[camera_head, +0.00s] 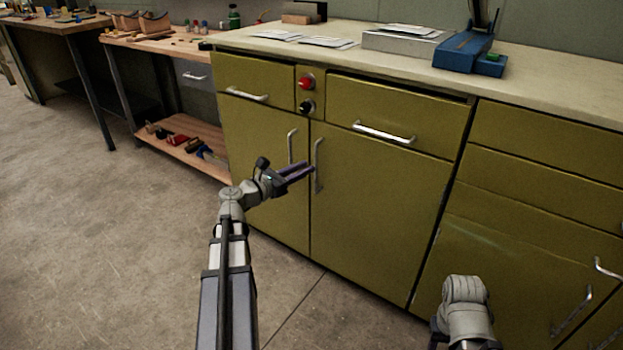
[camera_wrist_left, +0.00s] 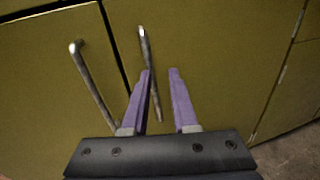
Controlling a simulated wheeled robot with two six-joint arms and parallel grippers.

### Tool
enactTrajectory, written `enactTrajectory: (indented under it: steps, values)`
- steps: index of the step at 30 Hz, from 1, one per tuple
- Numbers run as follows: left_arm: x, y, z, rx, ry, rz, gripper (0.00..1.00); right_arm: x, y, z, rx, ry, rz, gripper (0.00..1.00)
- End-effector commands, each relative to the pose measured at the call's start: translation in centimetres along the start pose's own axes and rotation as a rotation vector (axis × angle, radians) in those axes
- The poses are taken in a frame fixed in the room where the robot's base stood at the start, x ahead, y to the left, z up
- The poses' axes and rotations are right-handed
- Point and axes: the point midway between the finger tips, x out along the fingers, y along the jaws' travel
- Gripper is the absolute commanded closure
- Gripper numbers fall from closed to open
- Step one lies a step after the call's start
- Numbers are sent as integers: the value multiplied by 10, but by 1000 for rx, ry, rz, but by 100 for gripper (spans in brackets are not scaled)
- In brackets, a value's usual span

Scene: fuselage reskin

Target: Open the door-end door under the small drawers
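The green cabinet has a narrow left door (camera_head: 262,185) under a small drawer (camera_head: 255,78), with an upright handle (camera_head: 291,148). Beside it is a wider door (camera_head: 375,205) under a wider drawer (camera_head: 395,110), with its own upright handle (camera_head: 318,165). Both doors look shut. My left gripper (camera_head: 311,169) is open in front of the wider door's handle. In the left wrist view, that handle (camera_wrist_left: 145,45) shows beyond the purple fingertips, overlapped by the left finger; I cannot tell whether they touch. The narrow door's handle (camera_wrist_left: 92,85) is left of the fingers.
More green drawers (camera_head: 545,140) and low fronts with handles (camera_head: 572,312) stand at the right, near my right arm. The countertop (camera_head: 390,60) holds papers and a blue device (camera_head: 466,52). A wooden workbench (camera_head: 155,42) stands left. The floor (camera_head: 120,235) at left is clear.

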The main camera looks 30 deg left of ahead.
Motion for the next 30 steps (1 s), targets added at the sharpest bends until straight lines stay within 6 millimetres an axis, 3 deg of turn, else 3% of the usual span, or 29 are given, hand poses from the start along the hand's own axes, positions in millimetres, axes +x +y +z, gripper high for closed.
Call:
enactTrajectory:
  steps: [3, 10, 21, 30]
  values:
    - [-7, 13, -6, -43, -24, 30, 73, 10, -1, -1, 0, 0, 0, 50]
    - [-4, 15, -3, -53, -29, 34, 73, 9, -1, 0, 0, 0, 0, 50]
    - [50, 17, -2, -51, -28, 32, 73, 9, -1, 0, 0, 0, 0, 50]
    - [70, 17, -2, -50, -28, 34, 73, 9, -1, 0, 0, 0, 0, 50]
